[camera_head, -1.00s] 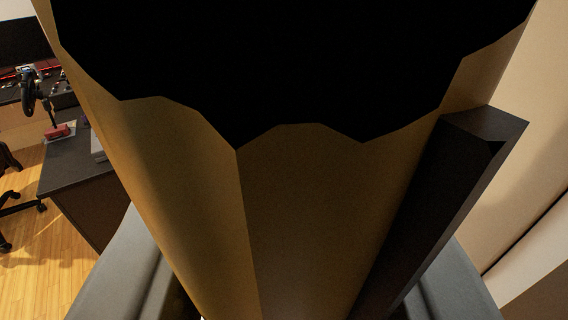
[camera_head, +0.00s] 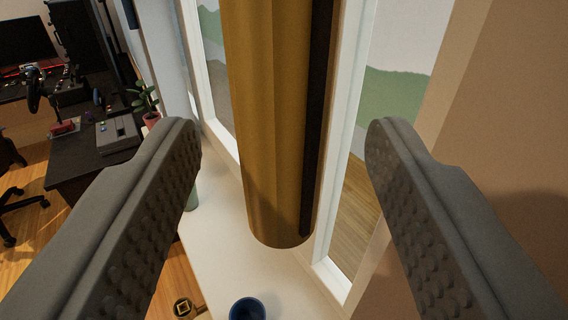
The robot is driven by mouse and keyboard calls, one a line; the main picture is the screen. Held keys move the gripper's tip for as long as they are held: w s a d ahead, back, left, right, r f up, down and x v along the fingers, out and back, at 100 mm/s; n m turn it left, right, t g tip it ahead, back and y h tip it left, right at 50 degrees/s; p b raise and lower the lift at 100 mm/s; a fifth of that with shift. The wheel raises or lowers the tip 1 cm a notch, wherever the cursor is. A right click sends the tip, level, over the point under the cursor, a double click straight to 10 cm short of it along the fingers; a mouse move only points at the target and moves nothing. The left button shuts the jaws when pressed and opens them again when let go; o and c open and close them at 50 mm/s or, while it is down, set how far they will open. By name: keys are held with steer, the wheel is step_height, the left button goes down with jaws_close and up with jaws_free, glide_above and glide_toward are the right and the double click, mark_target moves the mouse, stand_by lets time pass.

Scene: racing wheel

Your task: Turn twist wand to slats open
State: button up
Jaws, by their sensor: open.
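The twist wand (camera_head: 270,150) is a thick gold-brown faceted rod that hangs upright in the middle of the picture. A dark strip (camera_head: 319,100) runs along its right side. Its rounded lower end shows above a pale sill, and its top is out of the frame. My gripper (camera_head: 282,130) is open, with one ridged grey finger on each side of the wand in the picture. Clear gaps show between the wand and both fingers. I cannot tell whether the wand is between the fingertips or beyond them. No blind slats are in view.
A white-framed window (camera_head: 355,200) stands behind the wand, with a tan wall (camera_head: 490,120) at right. On the pale sill (camera_head: 225,260) is a dark blue cup (camera_head: 247,308). A dark desk (camera_head: 85,165) with a racing wheel (camera_head: 34,92) and a potted plant (camera_head: 147,100) is at left.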

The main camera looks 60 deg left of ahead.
steer(key=v, duration=1.2)
steer(key=shift+f, duration=0.1)
steer(key=s+a+f+m+t+h, duration=0.2)
steer(key=s+a+f+m+h, duration=0.65)
steer(key=a+f, duration=0.35)
steer(key=s+a+f+m+t+h, duration=0.2)
steer(key=s+f+t+h, duration=0.3)
steer(key=s+f, duration=1.1)
steer(key=s+m+h, duration=0.1)
steer(key=s, duration=0.3)
steer(key=shift+f+t, duration=0.3)
steer(key=shift+f, duration=0.1)
